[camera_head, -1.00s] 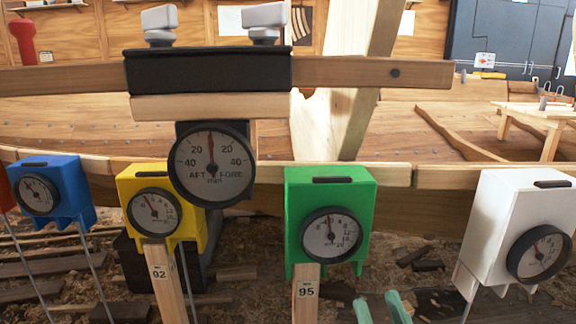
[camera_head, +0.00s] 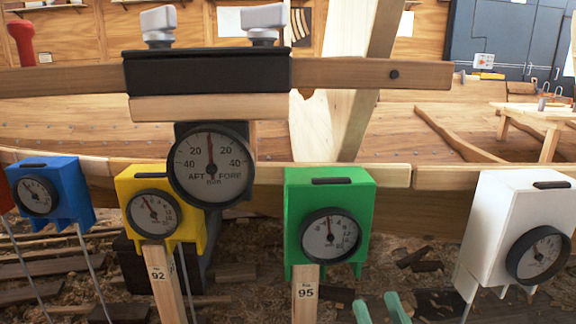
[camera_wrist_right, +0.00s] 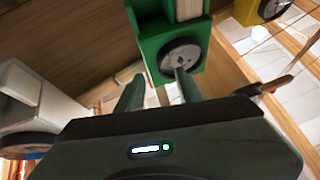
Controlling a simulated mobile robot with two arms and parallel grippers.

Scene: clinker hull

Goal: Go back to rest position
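My right gripper (camera_head: 380,309) shows at the bottom edge of the head view as two pale green fingertips with a gap between them. It is below and to the right of the green gauge box (camera_head: 330,201). In the right wrist view the two fingers (camera_wrist_right: 158,92) stand apart with nothing between them. The green gauge box (camera_wrist_right: 150,38) lies beyond them, its round dial facing the fingers. I cannot tell how far the fingers are from it. My left gripper is not in view.
A blue (camera_head: 66,178), a yellow (camera_head: 130,185) and a white gauge box (camera_head: 499,210) stand in a row with the green one. A large dial (camera_head: 210,190) hangs under a wooden beam (camera_head: 350,73). Posts (camera_head: 306,291) numbered 92 and 95 stand in front. Wood scraps litter the floor.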

